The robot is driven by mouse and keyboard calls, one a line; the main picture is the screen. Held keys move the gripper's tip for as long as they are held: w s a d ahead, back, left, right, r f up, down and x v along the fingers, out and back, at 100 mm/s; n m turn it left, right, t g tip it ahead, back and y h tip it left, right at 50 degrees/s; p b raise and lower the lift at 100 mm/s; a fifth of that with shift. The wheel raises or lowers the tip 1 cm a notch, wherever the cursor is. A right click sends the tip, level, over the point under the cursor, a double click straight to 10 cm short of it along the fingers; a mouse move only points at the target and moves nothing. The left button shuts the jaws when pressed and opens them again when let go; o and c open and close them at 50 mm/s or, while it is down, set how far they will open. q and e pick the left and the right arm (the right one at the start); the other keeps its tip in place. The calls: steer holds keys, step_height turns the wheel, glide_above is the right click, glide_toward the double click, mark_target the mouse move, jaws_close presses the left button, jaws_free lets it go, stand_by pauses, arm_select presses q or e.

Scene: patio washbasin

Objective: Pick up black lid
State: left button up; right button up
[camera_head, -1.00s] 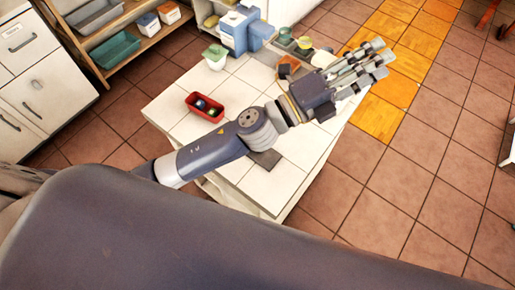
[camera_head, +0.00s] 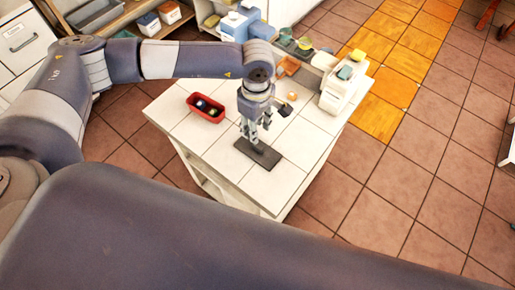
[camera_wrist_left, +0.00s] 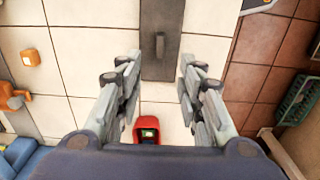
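The black lid (camera_head: 257,153) is a dark flat rectangle lying on the white tiled table top (camera_head: 205,149), near its front edge. In the left wrist view the lid (camera_wrist_left: 162,65) shows a raised bar handle along its middle. My left gripper (camera_head: 256,138) points down over the lid, and its fingers hide part of it in the head view. The lid runs past the top edge of that view. My right gripper is not in view.
A red tray (camera_head: 217,118) with small items stands left of the gripper. A white appliance (camera_head: 338,98) stands at the right edge, and a blue box (camera_head: 233,28) at the back. Orange items (camera_head: 291,63) lie behind the gripper. The table front is clear.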

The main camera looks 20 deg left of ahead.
arm_select(q)
steer(key=p, duration=0.1)
glide_above(257, 146)
step_height(257, 146, down, 4)
steer(key=shift+f, duration=0.4)
step_height(257, 146, down, 4)
steer(key=p, duration=0.2)
steer(key=shift+d+f+p, duration=0.1)
steer(key=shift+p, duration=0.25)
steer(key=shift+f, duration=0.3)
steer(key=shift+c, duration=0.6)
jaws_close()
